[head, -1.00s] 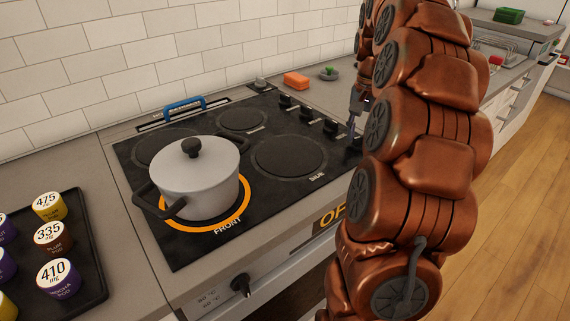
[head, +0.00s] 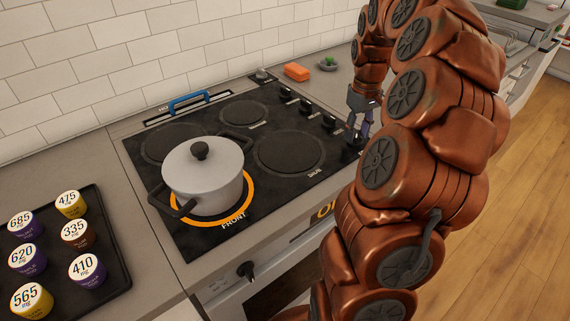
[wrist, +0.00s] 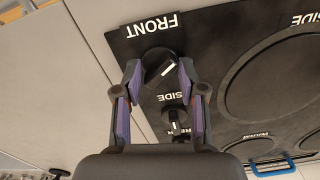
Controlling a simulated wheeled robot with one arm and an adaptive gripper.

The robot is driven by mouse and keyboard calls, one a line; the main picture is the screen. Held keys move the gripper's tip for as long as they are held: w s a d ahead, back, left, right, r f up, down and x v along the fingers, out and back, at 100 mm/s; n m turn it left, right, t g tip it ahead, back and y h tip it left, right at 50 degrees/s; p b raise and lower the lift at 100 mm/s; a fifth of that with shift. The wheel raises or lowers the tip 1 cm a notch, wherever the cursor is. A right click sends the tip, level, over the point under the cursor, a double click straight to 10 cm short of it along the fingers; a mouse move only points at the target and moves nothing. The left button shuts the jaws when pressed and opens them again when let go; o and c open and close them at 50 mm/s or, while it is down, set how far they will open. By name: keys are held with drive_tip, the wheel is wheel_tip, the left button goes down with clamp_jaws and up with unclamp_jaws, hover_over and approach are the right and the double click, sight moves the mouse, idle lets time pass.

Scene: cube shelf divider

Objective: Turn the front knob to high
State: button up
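The front knob (wrist: 160,68) is a round black knob with a white mark, beside the FRONT label in the wrist view. Its pointer line runs diagonally. My gripper (wrist: 160,72) has one finger on each side of this knob, with narrow gaps seeming to show, so it looks open around it. In the head view my gripper (head: 361,130) points down at the near end of the knob row, and the arm partly hides the front knob there. The front burner (head: 247,190) has a glowing orange ring, and a grey lidded pot (head: 203,175) stands on it.
Another knob (wrist: 172,118), labelled SIDE, sits close by between the finger bases in the wrist view. A black tray (head: 115,262) of labelled cups is at the left. An orange sponge (head: 297,72) lies behind the knobs.

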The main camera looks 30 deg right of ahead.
sight(357, 133)
drive_tip(key=shift+r+n+p, duration=0.2)
drive_tip(key=shift+n+p, duration=0.55)
drive_tip(key=shift+n, duration=0.35)
drive_tip(key=shift+r+b, duration=0.55)
drive_tip(key=shift+r, duration=3.05)
drive_tip(key=shift+a+r, duration=0.15)
drive_tip(key=shift+r, duration=0.1)
drive_tip(key=a+r+n+p, duration=0.1)
drive_tip(key=a+r+p, duration=0.15)
drive_tip(key=a, duration=1.35)
drive_tip(key=s+a+f+g+p, duration=0.1)
drive_tip(key=s+a+p, duration=0.2)
drive_tip(key=s+a, duration=0.8)
drive_tip(key=shift+a+f, duration=0.3)
drive_tip(key=shift+a, duration=0.75)
